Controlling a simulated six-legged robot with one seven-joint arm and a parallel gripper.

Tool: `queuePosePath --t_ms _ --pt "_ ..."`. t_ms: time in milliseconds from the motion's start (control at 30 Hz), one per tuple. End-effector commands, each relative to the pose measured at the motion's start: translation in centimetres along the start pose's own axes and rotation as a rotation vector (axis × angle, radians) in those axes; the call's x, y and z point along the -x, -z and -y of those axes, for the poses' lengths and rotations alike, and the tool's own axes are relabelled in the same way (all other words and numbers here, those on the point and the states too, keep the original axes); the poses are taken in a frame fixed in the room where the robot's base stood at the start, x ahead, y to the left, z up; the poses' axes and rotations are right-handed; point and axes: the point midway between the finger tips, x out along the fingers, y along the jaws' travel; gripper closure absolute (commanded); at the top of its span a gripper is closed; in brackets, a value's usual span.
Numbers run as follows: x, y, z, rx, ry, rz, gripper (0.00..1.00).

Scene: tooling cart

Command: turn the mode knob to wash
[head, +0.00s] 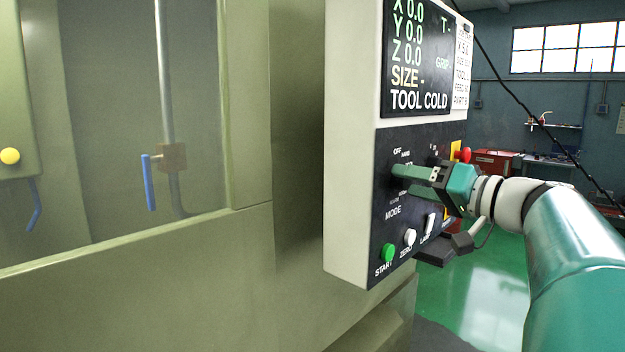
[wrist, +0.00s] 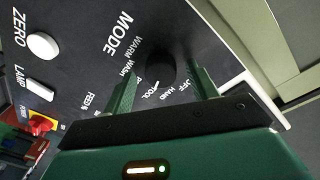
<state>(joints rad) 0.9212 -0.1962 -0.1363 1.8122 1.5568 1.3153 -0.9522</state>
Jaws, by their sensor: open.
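The mode knob (wrist: 160,70) is dark and round on a black control panel (wrist: 75,70). Labels around it in the wrist view include WARM, WASH, TOOL, HAND and OFF, with MODE printed beside them. A small white mark at the knob's edge appears to point toward TOOL. My gripper (wrist: 166,74) is open, with one green finger on each side of the knob; I cannot tell whether either touches it. In the head view my gripper (head: 400,178) reaches the panel from the right and hides the knob.
Below the knob are a green START button (head: 388,252), a white ZERO button (head: 410,237) and a white LAMP switch (head: 429,224). A red emergency button (head: 464,155) is close beside my gripper. The display (head: 420,60) above reads TOOL COLD.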

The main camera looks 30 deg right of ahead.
Motion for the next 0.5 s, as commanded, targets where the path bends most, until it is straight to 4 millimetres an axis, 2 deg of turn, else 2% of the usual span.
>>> queuePosePath --t_ms 267,367,500 --pt "-0.26 0.0 0.03 0.0 0.0 0.0 0.42" --pt "-0.25 0.0 0.03 0.0 0.0 0.0 0.57" --pt "-0.23 0.0 0.04 0.001 0.0 0.0 0.85"
